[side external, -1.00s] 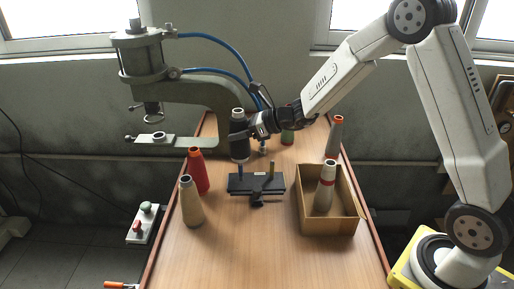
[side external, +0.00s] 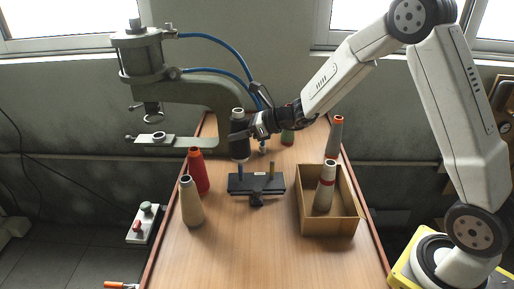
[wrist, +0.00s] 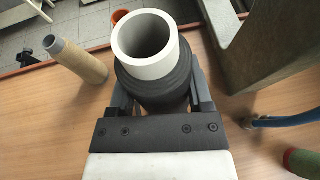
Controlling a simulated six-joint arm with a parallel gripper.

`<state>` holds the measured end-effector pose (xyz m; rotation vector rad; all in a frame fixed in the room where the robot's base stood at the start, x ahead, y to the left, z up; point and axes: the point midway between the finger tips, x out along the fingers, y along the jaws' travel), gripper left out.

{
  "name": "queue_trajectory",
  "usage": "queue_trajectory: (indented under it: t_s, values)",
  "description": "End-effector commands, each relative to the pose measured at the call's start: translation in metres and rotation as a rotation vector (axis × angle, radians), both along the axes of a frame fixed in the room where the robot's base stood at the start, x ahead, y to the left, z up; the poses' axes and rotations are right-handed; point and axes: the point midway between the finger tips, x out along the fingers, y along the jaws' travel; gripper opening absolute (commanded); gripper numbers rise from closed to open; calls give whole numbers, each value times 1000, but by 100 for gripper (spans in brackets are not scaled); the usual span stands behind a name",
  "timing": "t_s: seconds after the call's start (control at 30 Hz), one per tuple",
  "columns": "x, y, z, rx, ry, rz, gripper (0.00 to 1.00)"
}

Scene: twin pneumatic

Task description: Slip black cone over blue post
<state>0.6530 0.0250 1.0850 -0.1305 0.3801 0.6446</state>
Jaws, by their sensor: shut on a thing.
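The black cone (side external: 240,147) has a pale inner tube showing at its top. My gripper (side external: 247,131) is shut on it and holds it upright, above the left end of the black stand. The cone also fills the top middle of the wrist view (wrist: 150,84), between the two fingers (wrist: 155,95). The blue post (side external: 241,170) rises from the left end of the black stand (side external: 256,186), below the cone in the picture. I cannot tell whether the cone is exactly in line with the post. In the wrist view the post is hidden.
A second, brownish post (side external: 272,168) stands on the right of the stand. A red cone (side external: 198,172) and beige cone (side external: 190,204) stand left. A grey press (side external: 205,88) is behind. The front table is clear.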

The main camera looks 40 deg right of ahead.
Motion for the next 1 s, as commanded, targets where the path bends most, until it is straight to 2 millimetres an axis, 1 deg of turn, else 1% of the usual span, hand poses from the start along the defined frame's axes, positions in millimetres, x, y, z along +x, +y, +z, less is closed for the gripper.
queue_trajectory:
  t_s: [0.37, 1.0]
  values:
    - [0, 0, 0, 1, -1, 0, 0]
    - [0, 0, -11, 1, -1, 1, 0]
